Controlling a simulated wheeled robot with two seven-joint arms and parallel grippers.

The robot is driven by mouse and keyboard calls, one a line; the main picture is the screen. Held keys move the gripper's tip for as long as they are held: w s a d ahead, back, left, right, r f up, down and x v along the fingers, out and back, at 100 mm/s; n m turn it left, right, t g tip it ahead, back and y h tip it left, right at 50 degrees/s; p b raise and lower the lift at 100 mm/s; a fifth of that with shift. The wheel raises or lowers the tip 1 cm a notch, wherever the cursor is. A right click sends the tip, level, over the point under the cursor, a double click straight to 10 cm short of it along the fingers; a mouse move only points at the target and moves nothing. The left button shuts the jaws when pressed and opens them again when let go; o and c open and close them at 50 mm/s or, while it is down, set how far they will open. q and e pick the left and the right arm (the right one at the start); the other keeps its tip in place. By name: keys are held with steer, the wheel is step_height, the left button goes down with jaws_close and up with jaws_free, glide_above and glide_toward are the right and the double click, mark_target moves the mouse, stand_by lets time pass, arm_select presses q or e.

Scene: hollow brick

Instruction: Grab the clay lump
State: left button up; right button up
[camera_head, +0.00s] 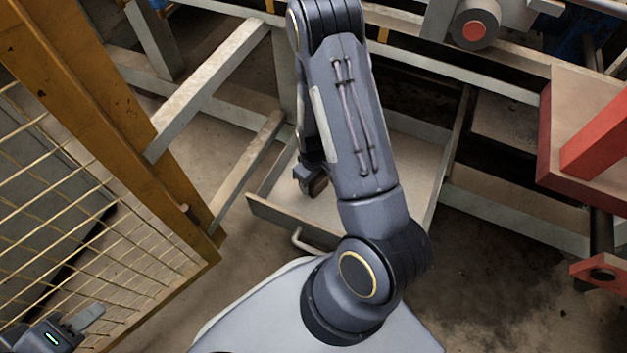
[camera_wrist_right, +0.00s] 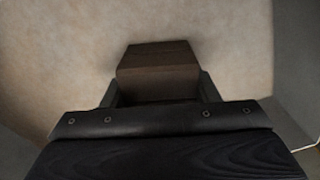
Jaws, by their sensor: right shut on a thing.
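The clay lump is a dark brown block (camera_wrist_right: 158,72) at the centre of the right wrist view. My right gripper (camera_wrist_right: 158,92) is shut on it, with a finger on each side. In the head view the lump (camera_head: 318,187) shows as a small brown patch beside my right forearm, over the pale metal tray (camera_head: 400,125). My right gripper (camera_head: 308,176) is mostly hidden there by the forearm. Whether the lump touches the tray floor is unclear. My left gripper (camera_head: 88,318) is at the bottom left corner, apart from the lump; its finger gap is not clear.
A yellow post and wire mesh fence (camera_head: 120,255) stand on the left, near my left gripper. Grey frame beams (camera_head: 210,85) cross behind the tray. A red machine part (camera_head: 590,130) juts in at right. The tray has raised walls and a front handle (camera_head: 303,241).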

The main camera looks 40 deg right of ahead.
steer(key=shift+c, duration=1.1)
